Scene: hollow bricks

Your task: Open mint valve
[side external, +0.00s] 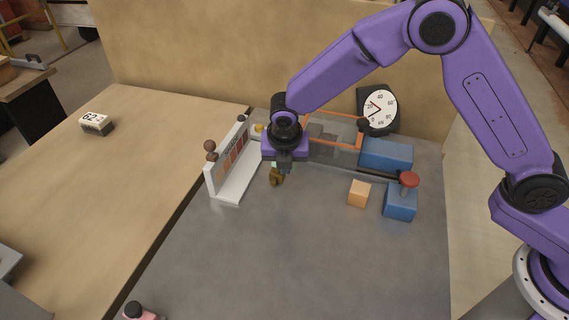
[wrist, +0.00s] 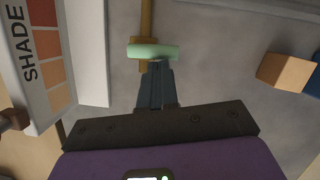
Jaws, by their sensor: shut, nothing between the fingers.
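The mint valve handle (wrist: 153,51) is a pale green rounded bar, lying crosswise in the wrist view. It sits over a brass pipe (wrist: 147,22) that runs up to the top edge. My gripper (wrist: 155,66) is shut and empty, its fingertips right at the near edge of the handle; I cannot tell whether they touch it. In the side view my gripper (side external: 284,170) points down just above the brass valve body (side external: 276,179), and only a sliver of mint shows beside the fingers.
A white stand with a SHADE chart (side external: 232,158) is close on the left. An orange block (side external: 359,193), a blue block with a red knob (side external: 400,200) and another blue block (side external: 386,154) are on the right. A dial gauge (side external: 380,108) stands behind.

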